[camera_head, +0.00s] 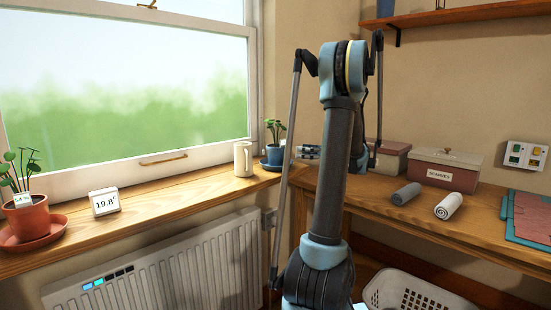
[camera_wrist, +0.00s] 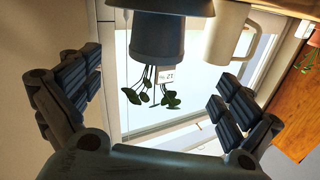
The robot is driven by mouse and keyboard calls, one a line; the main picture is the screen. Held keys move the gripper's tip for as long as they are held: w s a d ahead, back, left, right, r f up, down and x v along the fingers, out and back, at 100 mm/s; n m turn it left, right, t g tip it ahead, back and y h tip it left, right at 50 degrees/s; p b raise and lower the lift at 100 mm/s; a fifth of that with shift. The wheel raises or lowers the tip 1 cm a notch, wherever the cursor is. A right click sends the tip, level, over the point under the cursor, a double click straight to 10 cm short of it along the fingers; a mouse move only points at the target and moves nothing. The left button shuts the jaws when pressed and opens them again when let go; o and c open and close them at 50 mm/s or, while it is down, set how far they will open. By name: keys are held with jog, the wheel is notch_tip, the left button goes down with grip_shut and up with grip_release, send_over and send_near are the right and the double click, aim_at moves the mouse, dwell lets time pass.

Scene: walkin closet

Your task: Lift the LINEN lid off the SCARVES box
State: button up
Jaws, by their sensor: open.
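The SCARVES box (camera_head: 438,175) stands on the wooden desk at the right in the head view. It is dusty pink, with a white label reading SCARVES on its front. A pinkish lid (camera_head: 450,157) with a small dark knob sits on it; I cannot read any word on this lid. A second lidded box (camera_head: 392,160) stands just left of it, partly hidden by my arm. My gripper (camera_wrist: 158,85) shows in the wrist view with its fingers wide apart and empty. It is away from the boxes, facing the window and sill plants.
A grey roll (camera_head: 406,194) and a white roll (camera_head: 449,206) lie in front of the boxes. Teal and pink folders (camera_head: 528,218) lie at the right. A mug (camera_head: 243,160) and a blue plant pot (camera_head: 274,155) stand by the window. A white basket (camera_head: 415,292) is below the desk.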

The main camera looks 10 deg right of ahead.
aim_at(276, 150)
jog(key=x, duration=0.6)
jog(key=shift+w+a, duration=0.1)
jog(key=shift+a, duration=0.05)
jog(key=shift+x, duration=2.6)
jog(key=shift+w+f, duration=0.15)
jog(key=shift+f, duration=0.05)
jog(key=c, duration=1.6)
